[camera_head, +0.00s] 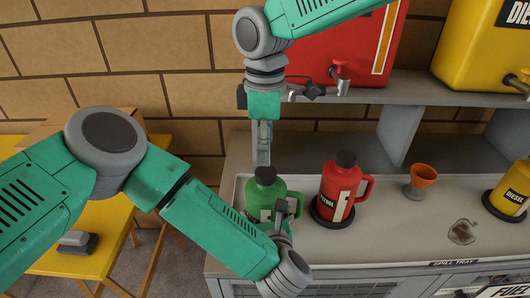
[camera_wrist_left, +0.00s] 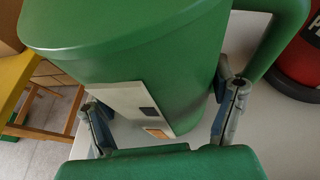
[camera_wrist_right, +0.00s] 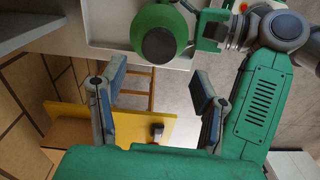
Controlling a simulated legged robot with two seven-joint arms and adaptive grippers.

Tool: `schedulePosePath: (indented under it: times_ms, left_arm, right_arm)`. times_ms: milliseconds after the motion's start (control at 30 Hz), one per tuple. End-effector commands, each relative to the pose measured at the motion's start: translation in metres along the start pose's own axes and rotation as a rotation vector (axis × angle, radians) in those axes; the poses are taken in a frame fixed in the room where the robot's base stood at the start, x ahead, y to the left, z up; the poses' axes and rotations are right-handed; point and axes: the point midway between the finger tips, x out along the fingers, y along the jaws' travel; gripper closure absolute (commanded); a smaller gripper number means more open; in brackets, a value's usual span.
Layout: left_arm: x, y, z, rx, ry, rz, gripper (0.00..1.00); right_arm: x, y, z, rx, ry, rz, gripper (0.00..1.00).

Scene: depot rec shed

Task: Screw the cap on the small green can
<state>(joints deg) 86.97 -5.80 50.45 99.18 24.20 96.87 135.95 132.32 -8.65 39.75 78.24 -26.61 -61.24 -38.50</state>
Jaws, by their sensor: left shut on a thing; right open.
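The small green can (camera_head: 277,193) stands upright on the grey tray at the shelf's left end, with a dark cap (camera_head: 265,175) on its top. I cannot tell how tight the cap is. My left gripper (camera_head: 280,214) is shut around the can's body; the left wrist view shows its fingers (camera_wrist_left: 166,112) on either side of the green body (camera_wrist_left: 150,65). My right gripper (camera_head: 262,150) points down just above the cap. In the right wrist view its fingers (camera_wrist_right: 157,98) are open and empty, and the cap (camera_wrist_right: 159,45) lies beyond them, apart.
A red can (camera_head: 335,190) stands on a dark round base right of the green can. An orange funnel (camera_head: 423,174), a spill patch (camera_head: 462,231) and a yellow can (camera_head: 516,188) are farther right. A shelf (camera_head: 420,92) bearing large red and yellow containers runs behind.

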Motion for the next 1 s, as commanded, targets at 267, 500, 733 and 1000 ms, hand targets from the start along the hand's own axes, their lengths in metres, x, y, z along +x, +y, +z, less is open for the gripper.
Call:
schedulePosePath:
  times_ms: [267,500,733,1000]
  left_arm:
    - [0.0,0.0,0.0,0.0,0.001,-0.001,1.0]
    - [0.0,0.0,0.0,0.0,0.0,-0.001,1.0]
    - [0.0,0.0,0.0,-0.001,0.0,-0.001,1.0]
    - [0.0,0.0,0.0,-0.001,0.0,0.0,1.0]
  right_arm:
    - [-0.007,0.002,0.001,-0.066,0.0,0.008,0.44]
    - [0.0,0.002,0.001,-0.065,-0.001,0.006,0.44]
    - [0.034,0.001,0.001,-0.065,-0.001,0.004,0.44]
    - [0.067,0.002,0.001,-0.064,-0.001,0.006,0.44]
